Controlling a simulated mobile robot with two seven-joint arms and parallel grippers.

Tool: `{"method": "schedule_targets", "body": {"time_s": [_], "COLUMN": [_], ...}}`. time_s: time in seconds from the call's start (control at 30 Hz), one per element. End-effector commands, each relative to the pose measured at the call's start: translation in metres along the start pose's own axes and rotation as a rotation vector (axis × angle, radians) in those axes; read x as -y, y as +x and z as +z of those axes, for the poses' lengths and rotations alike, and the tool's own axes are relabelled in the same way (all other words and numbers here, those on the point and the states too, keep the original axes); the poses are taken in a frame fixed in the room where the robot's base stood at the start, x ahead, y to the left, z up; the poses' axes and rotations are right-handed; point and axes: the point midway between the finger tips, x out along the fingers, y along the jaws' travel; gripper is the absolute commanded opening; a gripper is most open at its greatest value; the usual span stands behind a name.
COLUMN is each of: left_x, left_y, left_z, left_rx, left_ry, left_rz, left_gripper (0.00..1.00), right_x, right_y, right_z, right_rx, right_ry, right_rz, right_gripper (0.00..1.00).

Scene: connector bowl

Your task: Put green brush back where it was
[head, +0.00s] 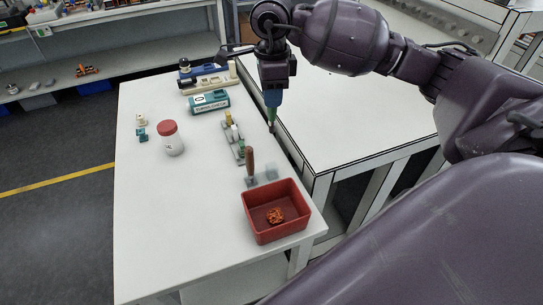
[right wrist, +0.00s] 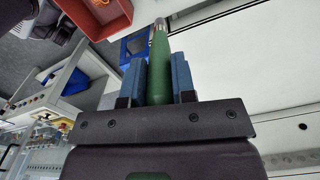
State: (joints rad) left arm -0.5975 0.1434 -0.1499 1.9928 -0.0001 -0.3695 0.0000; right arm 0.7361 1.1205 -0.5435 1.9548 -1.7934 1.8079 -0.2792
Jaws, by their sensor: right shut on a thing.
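My right gripper (head: 272,88) is shut on the green brush (head: 272,112), which hangs down above the right edge of the white table. In the right wrist view the green handle (right wrist: 160,72) sits between the two blue fingers of the right gripper (right wrist: 159,68). A low grey holder (head: 238,148) stands on the table below and left of the brush, apart from it. A brown-handled tool (head: 249,162) stands upright near the holder's front end. My left gripper is not in view.
A red bin (head: 254,232) with an orange clump (head: 275,215) stands at the front right.

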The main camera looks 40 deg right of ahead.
Motion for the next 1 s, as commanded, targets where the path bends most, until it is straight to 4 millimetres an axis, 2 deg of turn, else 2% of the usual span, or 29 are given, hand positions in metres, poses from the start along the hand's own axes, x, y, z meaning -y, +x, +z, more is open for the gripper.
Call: {"method": "schedule_targets", "body": {"time_s": [0.1, 0.5, 0.87, 1.0], "left_x": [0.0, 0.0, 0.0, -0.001], "left_y": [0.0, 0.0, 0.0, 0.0], "left_z": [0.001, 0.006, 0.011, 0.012], "left_rx": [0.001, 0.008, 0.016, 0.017], "left_ry": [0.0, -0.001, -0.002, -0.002], "left_rz": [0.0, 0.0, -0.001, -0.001], "left_gripper": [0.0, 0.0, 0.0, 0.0], "right_x": [-0.001, -0.001, -0.001, -0.001], "right_y": [0.029, 0.111, 0.137, 0.156], "right_z": [0.0, 0.0, 0.0, 0.0], "right_rx": [-0.001, 0.0, -0.001, -0.001], "right_ry": [-0.001, -0.001, -0.001, -0.001], "right_rz": [0.006, 0.006, 0.003, 0.005], "right_gripper": [0.01, 0.01, 0.01, 0.01]}}
